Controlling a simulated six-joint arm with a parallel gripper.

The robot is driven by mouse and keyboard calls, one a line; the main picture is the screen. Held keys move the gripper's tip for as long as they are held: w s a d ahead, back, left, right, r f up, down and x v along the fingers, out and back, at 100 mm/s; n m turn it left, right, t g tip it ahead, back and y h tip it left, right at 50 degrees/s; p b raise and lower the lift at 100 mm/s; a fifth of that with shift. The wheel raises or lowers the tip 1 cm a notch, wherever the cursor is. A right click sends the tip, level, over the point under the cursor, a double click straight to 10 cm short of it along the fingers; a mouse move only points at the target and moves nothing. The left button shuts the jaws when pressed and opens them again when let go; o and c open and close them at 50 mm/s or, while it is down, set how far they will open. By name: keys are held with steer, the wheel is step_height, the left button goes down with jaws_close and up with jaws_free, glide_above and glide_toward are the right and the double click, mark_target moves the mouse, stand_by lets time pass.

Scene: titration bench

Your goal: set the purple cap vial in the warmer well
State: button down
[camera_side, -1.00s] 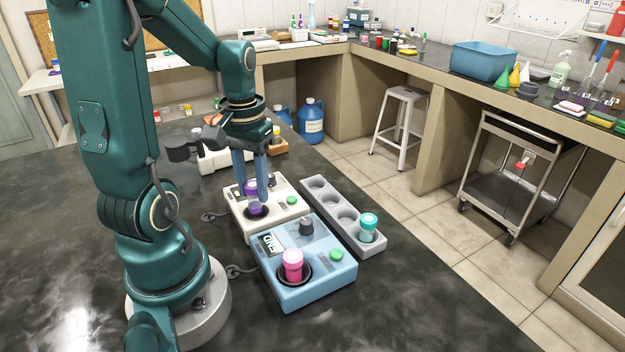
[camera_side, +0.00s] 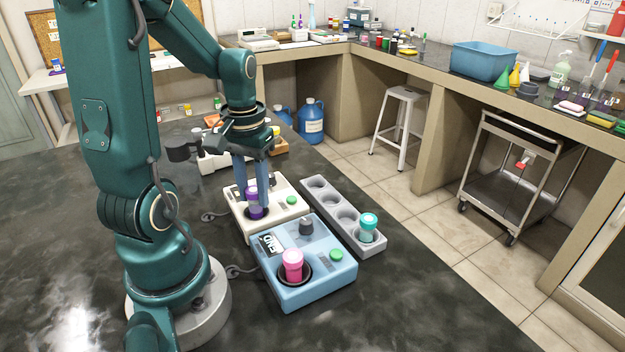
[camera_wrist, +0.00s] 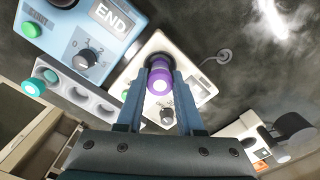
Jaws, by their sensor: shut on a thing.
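The purple cap vial (camera_side: 251,191) is upright between the fingers of my gripper (camera_side: 252,200), which is shut on it. The vial is at the dark round well of the white device (camera_side: 278,208), its lower end at or inside the well; the exact depth is hard to tell. In the wrist view the vial (camera_wrist: 159,82) shows between my two fingers (camera_wrist: 158,100), over the dark ring of the well (camera_wrist: 157,60).
A blue device (camera_side: 318,275) with an END display stands in front, a pink vial (camera_side: 292,262) in its well. To the right is a grey rack (camera_side: 318,200) with several holes and a teal vial (camera_side: 368,225) in the near one. The dark bench is clear at front left.

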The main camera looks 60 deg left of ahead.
steer(key=shift+f, duration=0.95)
steer(key=shift+c, duration=2.3)
jaws_free()
steer(key=o, duration=0.4)
steer(key=shift+r, duration=0.1)
steer(key=shift+r, duration=2.95)
